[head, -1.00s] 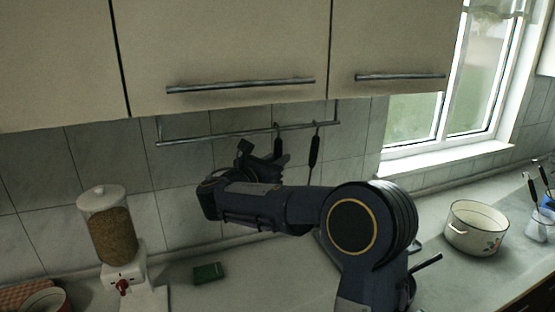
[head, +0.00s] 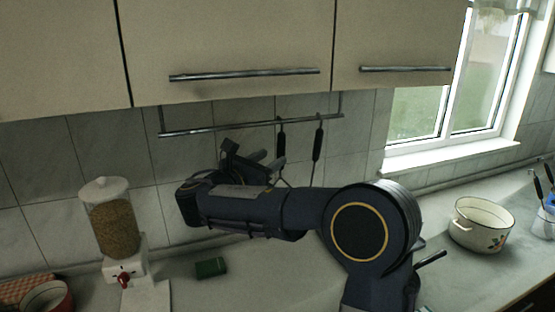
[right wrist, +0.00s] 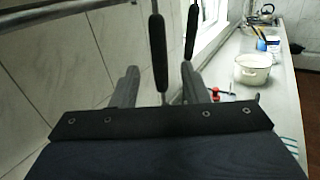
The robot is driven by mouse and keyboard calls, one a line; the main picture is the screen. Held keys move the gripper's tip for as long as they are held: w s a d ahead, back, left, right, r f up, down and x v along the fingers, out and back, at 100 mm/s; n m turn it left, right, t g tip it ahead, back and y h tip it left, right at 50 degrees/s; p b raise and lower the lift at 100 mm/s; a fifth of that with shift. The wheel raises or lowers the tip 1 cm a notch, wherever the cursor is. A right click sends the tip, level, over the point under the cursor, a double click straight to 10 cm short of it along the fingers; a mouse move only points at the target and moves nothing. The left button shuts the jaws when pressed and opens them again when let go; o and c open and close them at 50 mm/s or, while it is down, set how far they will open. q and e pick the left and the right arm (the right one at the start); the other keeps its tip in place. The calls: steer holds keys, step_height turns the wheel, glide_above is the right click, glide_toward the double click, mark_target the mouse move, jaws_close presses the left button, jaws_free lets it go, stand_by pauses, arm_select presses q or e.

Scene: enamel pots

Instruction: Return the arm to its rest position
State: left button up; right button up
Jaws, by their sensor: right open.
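My right arm crosses the middle of the head view, raised above the counter (head: 240,293) in front of the tiled wall. Its gripper (head: 262,160) is partly hidden behind the wrist and points toward the wall and the hanging rail. In the right wrist view the two fingers of this gripper (right wrist: 160,88) stand apart with nothing held between them. Two dark-handled utensils (right wrist: 158,52) hang beyond the fingers. My left gripper does not show in either view.
A cream enamel pot (head: 481,226) stands on the right counter by the window. A grain dispenser (head: 113,222) and a green sponge (head: 210,268) are at the left. A red bowl (head: 48,298) sits at the lower left. A rail (head: 200,131) runs under the cupboards (head: 225,45).

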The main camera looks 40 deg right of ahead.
steer(key=s+f+m+g+y, duration=0.2)
steer(key=s+f+m+y, duration=0.7)
steer(key=s+f, duration=0.65)
steer(key=s+a+f+m+t+y, duration=0.1)
steer(key=s+a+f+m+y, duration=0.2)
steer(key=s+a+m+y, duration=0.3)
steer(key=s+a+f+m+t+y, duration=0.1)
steer(key=s+a+f+m+y, duration=0.3)
steer(key=a, duration=0.8)
steer(key=s+m+y, duration=0.2)
steer(key=m, duration=0.1)
steer(key=shift+s+a+t, duration=0.2)
steer(key=shift+a+t, duration=0.1)
steer(key=shift+f, duration=0.1)
steer(key=shift+c, duration=0.5)
